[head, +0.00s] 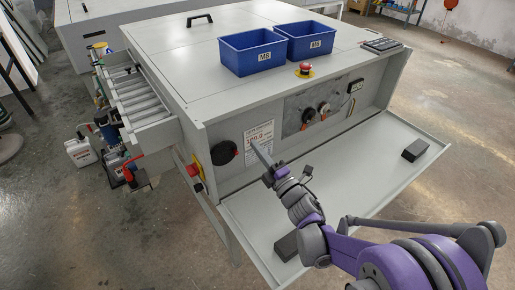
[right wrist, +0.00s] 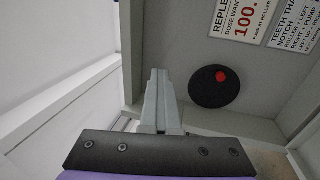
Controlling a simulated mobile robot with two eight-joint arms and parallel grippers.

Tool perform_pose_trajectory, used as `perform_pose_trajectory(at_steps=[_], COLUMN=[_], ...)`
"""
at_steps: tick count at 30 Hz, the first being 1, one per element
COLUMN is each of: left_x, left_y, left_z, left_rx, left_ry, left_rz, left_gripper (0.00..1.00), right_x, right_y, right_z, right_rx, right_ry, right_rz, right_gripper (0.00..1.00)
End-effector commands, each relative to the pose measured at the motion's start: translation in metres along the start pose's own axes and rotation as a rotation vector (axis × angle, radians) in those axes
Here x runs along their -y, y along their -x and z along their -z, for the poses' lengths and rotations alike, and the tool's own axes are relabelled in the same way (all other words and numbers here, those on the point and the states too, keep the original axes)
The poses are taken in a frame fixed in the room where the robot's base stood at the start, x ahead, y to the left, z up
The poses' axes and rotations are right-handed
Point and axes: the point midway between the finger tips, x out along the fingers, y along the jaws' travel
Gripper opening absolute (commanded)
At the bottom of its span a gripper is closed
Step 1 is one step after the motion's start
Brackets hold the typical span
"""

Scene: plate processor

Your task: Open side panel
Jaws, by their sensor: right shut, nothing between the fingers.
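The processor's front side panel (head: 350,170) is folded down and lies out nearly flat, with two black blocks on its inner face, one at the right (head: 415,149) and one at the near left (head: 287,245). The opening behind it shows the machine's inside. My right gripper (head: 253,144) is shut and empty, above the panel's left part and in front of the opening, near a white notice (head: 260,142). In the right wrist view my closed fingers (right wrist: 158,75) point up beside a black disc with a red spot (right wrist: 215,87). My left gripper is out of view.
Two blue bins (head: 252,52) (head: 311,41) and a red emergency button (head: 305,69) are on the machine's top. A roller drawer (head: 135,92) sticks out at the left, above bottles and pump parts. The floor (head: 470,150) to the right is clear.

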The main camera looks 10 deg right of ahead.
Motion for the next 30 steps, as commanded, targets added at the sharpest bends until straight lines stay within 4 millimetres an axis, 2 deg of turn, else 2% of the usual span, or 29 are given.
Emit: perform_pose_trajectory(at_steps=[17, 21, 30], left_x=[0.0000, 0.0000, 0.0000], left_y=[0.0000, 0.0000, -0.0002], left_z=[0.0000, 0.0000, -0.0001], left_rx=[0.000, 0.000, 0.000], left_ry=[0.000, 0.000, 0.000], left_rz=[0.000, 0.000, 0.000], left_gripper=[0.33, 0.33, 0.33], right_x=[0.0000, 0.0000, 0.0001], right_y=[0.0000, 0.0000, 0.0012], right_z=[0.0000, 0.0000, -0.0001], right_rx=[0.000, 0.000, 0.000], right_ry=[0.000, 0.000, 0.000], right_rz=[0.000, 0.000, 0.000], right_gripper=[0.00, 0.24, 0.24])
